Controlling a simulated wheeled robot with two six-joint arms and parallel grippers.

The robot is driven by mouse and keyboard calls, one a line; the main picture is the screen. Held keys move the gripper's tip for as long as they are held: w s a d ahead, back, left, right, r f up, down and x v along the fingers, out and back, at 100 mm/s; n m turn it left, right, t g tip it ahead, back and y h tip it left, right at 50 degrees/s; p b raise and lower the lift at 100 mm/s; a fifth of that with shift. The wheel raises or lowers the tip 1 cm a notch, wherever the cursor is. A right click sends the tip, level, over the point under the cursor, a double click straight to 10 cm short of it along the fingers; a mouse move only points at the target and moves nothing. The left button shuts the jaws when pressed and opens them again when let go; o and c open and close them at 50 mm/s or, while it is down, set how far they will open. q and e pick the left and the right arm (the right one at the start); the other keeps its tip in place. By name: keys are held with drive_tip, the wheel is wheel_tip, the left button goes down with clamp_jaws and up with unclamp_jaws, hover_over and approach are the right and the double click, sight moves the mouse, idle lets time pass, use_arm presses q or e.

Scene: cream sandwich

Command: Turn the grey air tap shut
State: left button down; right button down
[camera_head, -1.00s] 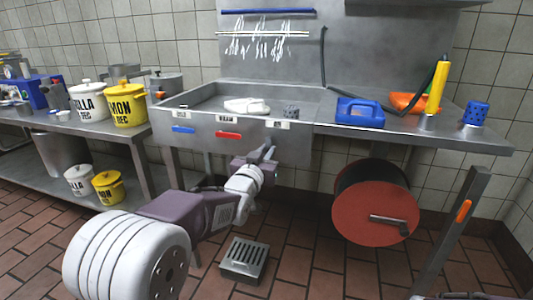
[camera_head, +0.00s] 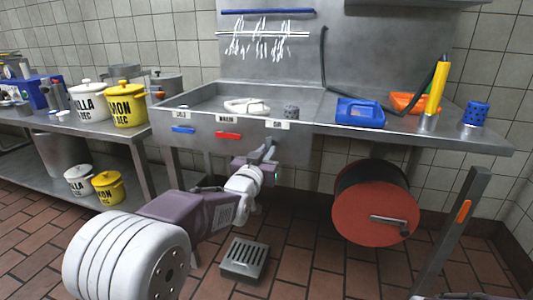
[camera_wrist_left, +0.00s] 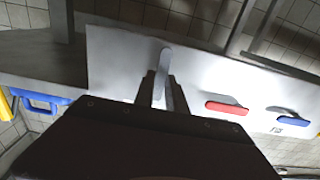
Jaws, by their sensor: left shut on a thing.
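The grey air tap (camera_wrist_left: 171,78) is a narrow lever on the sink's steel front panel, below the AIR label (camera_head: 277,125). My left gripper (camera_head: 268,153) reaches up to it from below. In the left wrist view, my left gripper (camera_wrist_left: 163,90) has its fingers on both sides of the lever and is shut on it. The lever stands nearly upright in that view, across the line of the other two taps. Its pivot is hard to make out. My right gripper is not in view.
A red tap (camera_head: 228,135) and a blue tap (camera_head: 183,129) lie flat on the same panel, left of the air tap. A red hose reel (camera_head: 365,215) hangs below the counter at right. A floor drain (camera_head: 244,259) lies beneath my arm.

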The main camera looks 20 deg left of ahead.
use_arm(q)
drive_tip(key=shift+f+n, duration=0.1)
drive_tip(key=shift+n, duration=0.2)
idle(0.4)
drive_tip(key=n, duration=0.3)
drive_tip(key=d+n, duration=0.1)
drive_tip(key=n, duration=0.2)
drive_tip(key=d+n, duration=0.1)
drive_tip(key=n, duration=0.2)
drive_tip(key=shift+r+b, duration=0.3)
drive_tip(key=shift+r, duration=0.1)
drive_tip(key=n, duration=0.3)
drive_tip(key=n+b, duration=0.1)
drive_tip(key=shift+d+r+n, duration=0.25)
drive_tip(key=shift+r+n, duration=0.05)
drive_tip(key=shift+r, duration=0.1)
drive_tip(key=shift+d+r+n+b, duration=0.1)
drive_tip(key=shift+r+n+b, duration=0.25)
drive_tip(key=shift+n, duration=0.55)
drive_tip(key=shift+r+n+b, duration=0.1)
drive_tip(key=shift+n+b, duration=0.3)
drive_tip(key=shift+n, duration=0.5)
drive_tip(key=c, duration=1.4)
unclamp_jaws()
drive_tip(key=shift+r, duration=0.15)
drive_tip(key=shift+o, duration=0.2)
drive_tip(key=shift+s, duration=0.1)
